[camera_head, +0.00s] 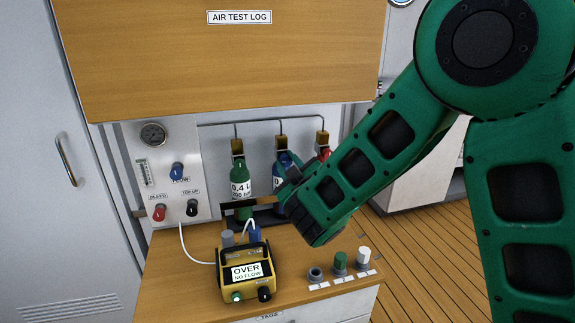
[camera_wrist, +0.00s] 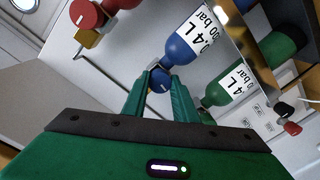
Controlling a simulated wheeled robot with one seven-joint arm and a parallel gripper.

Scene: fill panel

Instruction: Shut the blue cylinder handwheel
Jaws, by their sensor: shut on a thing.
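The blue cylinder (camera_wrist: 190,42) shows in the wrist view with its white "4 L" label; in the head view my arm mostly covers it. Its blue handwheel (camera_wrist: 158,86) sits between the two green fingers of my gripper (camera_wrist: 159,78), which are shut on it. In the head view my gripper (camera_head: 288,181) is at the cylinder rack, in front of the blue cylinder, and hides the handwheel. The wheel's turn position cannot be told.
A green cylinder (camera_head: 240,176) stands left of the blue one, and a red cylinder (camera_head: 325,153) right. A yellow meter (camera_head: 247,274) reading "OVER NO FLOW" stands on the wooden bench. A gauge panel (camera_head: 160,170) is at left. A wooden cabinet (camera_head: 220,65) overhangs the rack.

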